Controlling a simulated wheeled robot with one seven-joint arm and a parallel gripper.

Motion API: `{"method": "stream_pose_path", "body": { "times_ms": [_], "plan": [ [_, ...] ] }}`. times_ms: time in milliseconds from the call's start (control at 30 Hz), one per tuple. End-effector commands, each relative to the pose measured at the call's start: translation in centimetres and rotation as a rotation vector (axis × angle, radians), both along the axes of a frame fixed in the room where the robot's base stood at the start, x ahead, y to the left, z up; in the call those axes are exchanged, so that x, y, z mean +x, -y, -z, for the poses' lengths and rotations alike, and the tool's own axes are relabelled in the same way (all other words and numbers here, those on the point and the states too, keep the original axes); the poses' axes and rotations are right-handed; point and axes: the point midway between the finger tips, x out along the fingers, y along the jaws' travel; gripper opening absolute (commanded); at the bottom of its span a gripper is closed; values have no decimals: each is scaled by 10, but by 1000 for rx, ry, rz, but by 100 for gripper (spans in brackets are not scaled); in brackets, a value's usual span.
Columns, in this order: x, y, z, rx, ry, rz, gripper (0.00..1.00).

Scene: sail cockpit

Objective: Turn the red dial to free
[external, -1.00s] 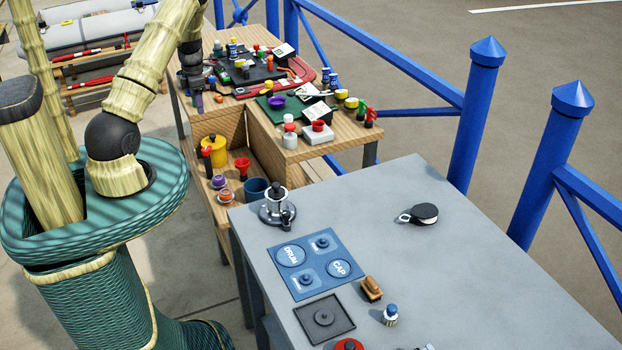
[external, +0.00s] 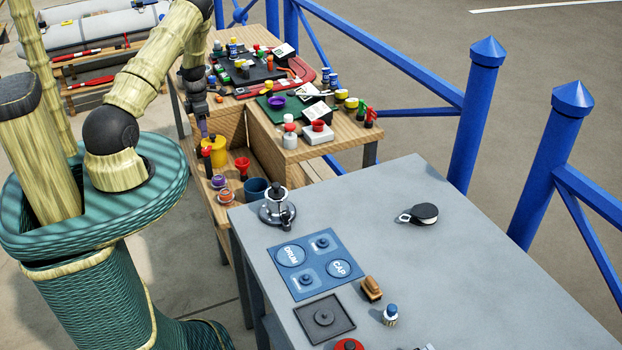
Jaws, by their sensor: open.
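A red round knob on a white box (external: 318,135) sits at the near right corner of the wooden bench; it looks like the red dial (external: 318,126), but its markings are too small to read. My gripper (external: 204,132) hangs at the left side of the wooden bench, pointing down, above a yellow pot. It is to the left of the white box and apart from it. The gripper is open, and nothing shows in it. Its fingertips are small and partly blend with the things behind.
The wooden bench (external: 289,155) holds many small items, including a green mat (external: 268,112). A lower shelf holds a yellow pot (external: 217,152), a red funnel-like piece (external: 242,166) and a blue cup (external: 256,188). A grey table (external: 450,270) and blue railings (external: 476,120) stand at the right.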

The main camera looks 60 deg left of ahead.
Motion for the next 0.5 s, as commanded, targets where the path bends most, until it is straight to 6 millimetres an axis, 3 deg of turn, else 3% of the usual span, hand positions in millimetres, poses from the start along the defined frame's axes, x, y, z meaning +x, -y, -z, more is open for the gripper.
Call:
{"method": "stream_pose_path", "body": {
  "times_ms": [300, 500],
  "plan": [
    [-1, 0, 52, -1, -1, -1, 49],
    [0, 0, 76, 0, 0, 1, 49]
  ]
}}
